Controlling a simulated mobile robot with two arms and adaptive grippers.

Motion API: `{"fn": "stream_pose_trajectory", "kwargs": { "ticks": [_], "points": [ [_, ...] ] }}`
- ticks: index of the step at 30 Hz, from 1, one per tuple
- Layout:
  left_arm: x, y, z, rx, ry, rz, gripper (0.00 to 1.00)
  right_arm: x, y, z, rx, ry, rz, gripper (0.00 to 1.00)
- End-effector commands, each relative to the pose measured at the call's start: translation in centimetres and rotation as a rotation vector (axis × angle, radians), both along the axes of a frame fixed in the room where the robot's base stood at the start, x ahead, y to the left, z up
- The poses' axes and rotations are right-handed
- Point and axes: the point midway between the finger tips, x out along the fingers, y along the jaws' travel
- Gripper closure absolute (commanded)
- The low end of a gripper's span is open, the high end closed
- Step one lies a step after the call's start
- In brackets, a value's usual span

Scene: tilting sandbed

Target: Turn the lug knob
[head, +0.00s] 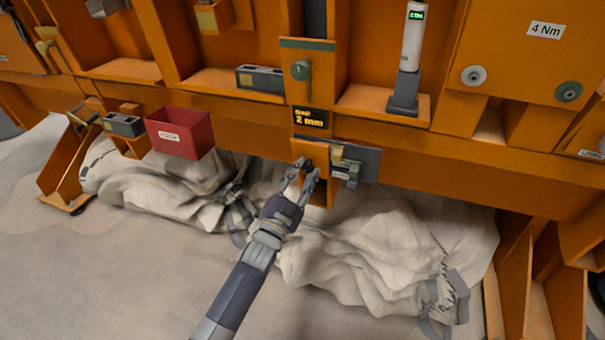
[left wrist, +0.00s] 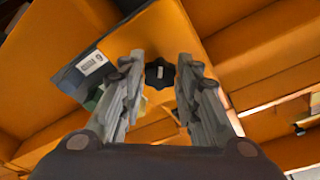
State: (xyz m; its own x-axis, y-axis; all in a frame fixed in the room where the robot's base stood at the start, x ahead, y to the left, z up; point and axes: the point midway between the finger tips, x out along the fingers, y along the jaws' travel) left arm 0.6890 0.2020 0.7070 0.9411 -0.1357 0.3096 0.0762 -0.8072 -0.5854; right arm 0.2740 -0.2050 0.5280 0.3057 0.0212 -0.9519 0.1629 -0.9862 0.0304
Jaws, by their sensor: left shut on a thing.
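The lug knob is a small black lobed knob (left wrist: 159,73) on an orange face in the left wrist view. It sits between the two fingertips of my left gripper (left wrist: 161,61), which is shut on it. In the head view my left gripper (head: 306,166) reaches up to a small orange block below the "GAP 2 mm" display (head: 310,118). The fingers mostly hide the knob there. My right gripper is in neither view.
A dark grey plate (head: 364,160) with small yellowish and green parts is right beside the gripper. A red bin (head: 180,132) hangs to the left. A crumpled pale cloth (head: 350,250) lies below.

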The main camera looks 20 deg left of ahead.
Motion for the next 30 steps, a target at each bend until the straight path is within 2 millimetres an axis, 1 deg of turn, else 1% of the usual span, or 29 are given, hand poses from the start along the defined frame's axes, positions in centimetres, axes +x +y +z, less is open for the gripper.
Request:
{"fn": "stream_pose_trajectory", "kwargs": {
  "ticks": [6, 12, 28, 29, 30],
  "points": [
    [0.04, 0.06, -0.11, -0.122, 0.007, -0.019, 0.94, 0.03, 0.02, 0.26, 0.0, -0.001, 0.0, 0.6],
    [0.05, 0.03, -0.16, -0.182, 0.009, -0.029, 0.94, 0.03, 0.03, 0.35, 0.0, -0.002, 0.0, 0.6],
    [0.04, 0.0, -0.21, -0.205, 0.01, -0.034, 0.94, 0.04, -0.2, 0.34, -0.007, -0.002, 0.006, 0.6],
    [0.03, 0.01, -0.22, -0.205, 0.01, -0.034, 0.68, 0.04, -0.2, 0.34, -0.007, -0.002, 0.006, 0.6],
    [0.03, 0.01, -0.22, -0.205, 0.01, -0.034, 0.59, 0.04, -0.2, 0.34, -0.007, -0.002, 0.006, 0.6]
  ]
}}
